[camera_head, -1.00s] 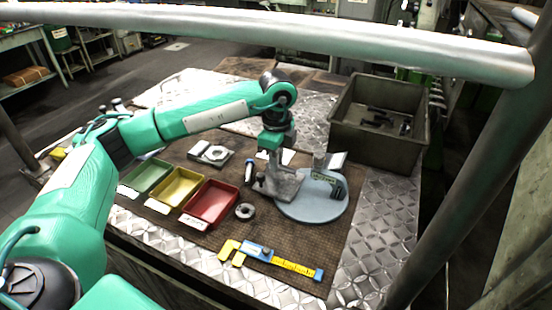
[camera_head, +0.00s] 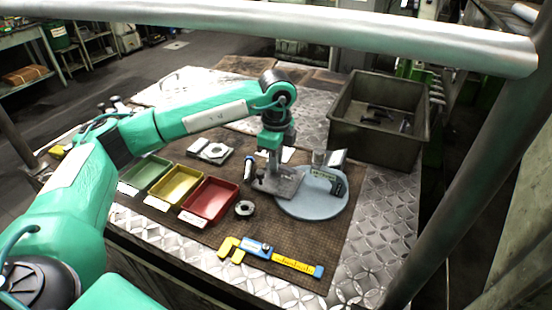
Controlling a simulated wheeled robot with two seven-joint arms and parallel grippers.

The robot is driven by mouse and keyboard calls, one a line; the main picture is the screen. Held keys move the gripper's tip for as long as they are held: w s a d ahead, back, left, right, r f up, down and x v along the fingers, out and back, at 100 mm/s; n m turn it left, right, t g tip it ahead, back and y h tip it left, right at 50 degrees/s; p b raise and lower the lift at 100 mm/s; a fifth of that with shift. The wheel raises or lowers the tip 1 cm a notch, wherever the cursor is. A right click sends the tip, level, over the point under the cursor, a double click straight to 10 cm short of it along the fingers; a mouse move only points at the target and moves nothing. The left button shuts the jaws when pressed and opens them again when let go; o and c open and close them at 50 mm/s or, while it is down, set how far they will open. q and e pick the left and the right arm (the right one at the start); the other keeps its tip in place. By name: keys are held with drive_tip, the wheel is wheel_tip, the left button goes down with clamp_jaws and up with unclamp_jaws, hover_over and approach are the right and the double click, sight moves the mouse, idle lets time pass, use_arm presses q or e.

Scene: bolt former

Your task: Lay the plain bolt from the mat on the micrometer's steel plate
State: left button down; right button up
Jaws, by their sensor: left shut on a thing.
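The micrometer's steel plate (camera_head: 288,186) is a grey slab beside and partly over a round blue-grey disc (camera_head: 312,208). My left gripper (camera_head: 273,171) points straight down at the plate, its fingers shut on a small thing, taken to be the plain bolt. The fingers hide most of that bolt, and I cannot tell whether it touches the plate. Another bolt-like piece with a blue part (camera_head: 248,166) is on the brown mat (camera_head: 225,240) just left of the plate. My right gripper is not in view.
Green (camera_head: 134,187), yellow (camera_head: 160,196) and red (camera_head: 188,212) trays line the mat's left side. A dark ring (camera_head: 244,209) and a yellow-and-blue caliper (camera_head: 285,261) lie in front. A deep grey crate (camera_head: 372,147) stands at the back right.

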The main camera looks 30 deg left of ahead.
use_arm(q)
drive_tip(key=shift+f, duration=0.35)
drive_tip(key=c, duration=1.4)
unclamp_jaws()
drive_tip(key=shift+o, duration=0.2)
